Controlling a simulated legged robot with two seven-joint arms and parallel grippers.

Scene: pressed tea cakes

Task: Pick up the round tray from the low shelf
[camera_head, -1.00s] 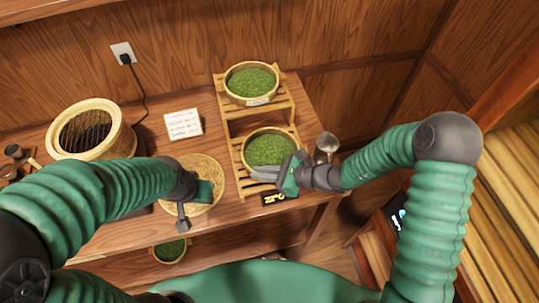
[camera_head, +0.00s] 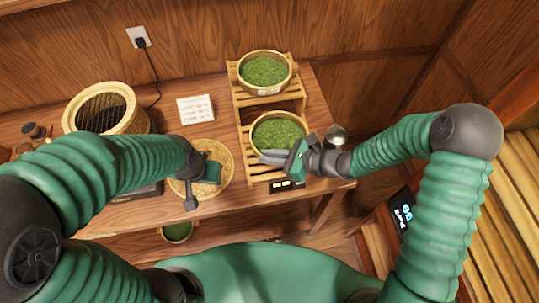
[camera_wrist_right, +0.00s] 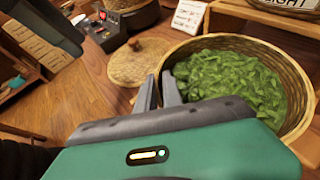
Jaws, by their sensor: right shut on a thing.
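The round tray (camera_head: 252,143) is a woven bowl-like tray filled with green leaves, at the lower shelf (camera_head: 247,171) of a two-step wooden rack. I cannot tell whether it rests on the slats or is slightly raised. My right gripper (camera_head: 268,158) comes from the right and is shut on the tray's near rim. In the right wrist view, its dark fingers (camera_wrist_right: 158,92) pinch the rim, with the leaves (camera_wrist_right: 225,80) to their right. My left gripper (camera_head: 203,188) hangs over a round woven lid (camera_head: 225,162); its jaw opening is not clear.
A second leaf-filled tray (camera_head: 243,87) stands on the upper shelf. A small display (camera_head: 287,186) is at the rack's front, and a metal cup-like object (camera_head: 337,134) stands to its right. A woven basket (camera_head: 75,118) and a white card (camera_head: 196,109) are left.

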